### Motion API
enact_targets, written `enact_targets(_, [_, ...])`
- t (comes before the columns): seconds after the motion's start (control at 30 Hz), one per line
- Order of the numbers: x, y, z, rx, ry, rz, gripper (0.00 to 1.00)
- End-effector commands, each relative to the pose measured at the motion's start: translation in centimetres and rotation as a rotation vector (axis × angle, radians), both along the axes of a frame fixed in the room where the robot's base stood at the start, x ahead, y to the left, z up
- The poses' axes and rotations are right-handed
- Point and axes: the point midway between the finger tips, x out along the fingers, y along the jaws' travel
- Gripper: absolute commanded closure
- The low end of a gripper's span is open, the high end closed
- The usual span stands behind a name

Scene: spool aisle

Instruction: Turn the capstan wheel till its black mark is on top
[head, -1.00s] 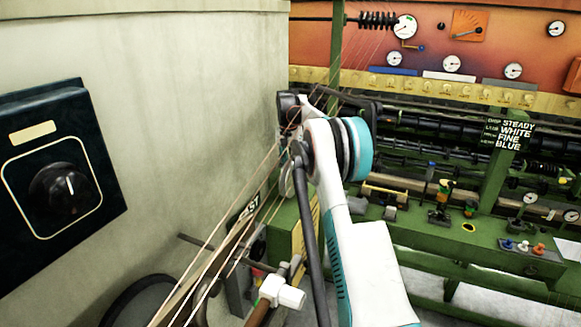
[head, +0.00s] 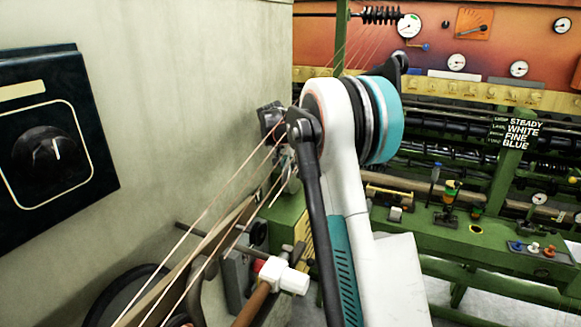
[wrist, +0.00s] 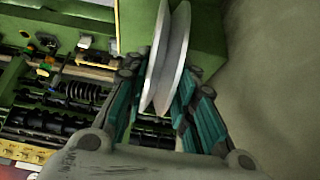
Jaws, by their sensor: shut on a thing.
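In the wrist view, the capstan wheel (wrist: 174,52) is a pale grey grooved wheel with two thin flanges, seen nearly edge-on. My gripper (wrist: 167,68) is shut on it, with teal-padded fingers on both sides of the flanges. No black mark shows on the visible part of the wheel, so I cannot tell where it is. In the head view, my arm hides the wheel and the fingers almost entirely.
A pale wall with a dark dial panel (head: 100,158) stands at the left. Taut threads (head: 215,210) run past my arm on its left. A white-headed mallet (head: 282,276) is below. The green machine (head: 420,235) with gauges and levers fills the right.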

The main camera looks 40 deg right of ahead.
Motion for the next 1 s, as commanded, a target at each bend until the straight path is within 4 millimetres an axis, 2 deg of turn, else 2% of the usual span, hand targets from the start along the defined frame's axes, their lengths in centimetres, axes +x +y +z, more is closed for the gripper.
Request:
enact_targets(0.43, [-0.02, 0.08, -0.05, -0.01, -0.007, -0.001, 1.0])
enact_targets(0.47, [-0.02, 0.08, -0.05, -0.01, -0.007, -0.001, 0.73])
enact_targets(0.53, [-0.02, 0.07, -0.04, -0.01, -0.007, -0.001, 0.57])
enact_targets(0.57, [-0.02, 0.07, -0.04, -0.009, -0.006, -0.001, 0.55])
enact_targets(0.87, [-0.03, 0.08, -0.01, -0.009, -0.006, 0.0, 0.55])
enact_targets(1.0, [-0.21, 0.44, 0.66, -0.01, -0.005, 0.001, 0.55])
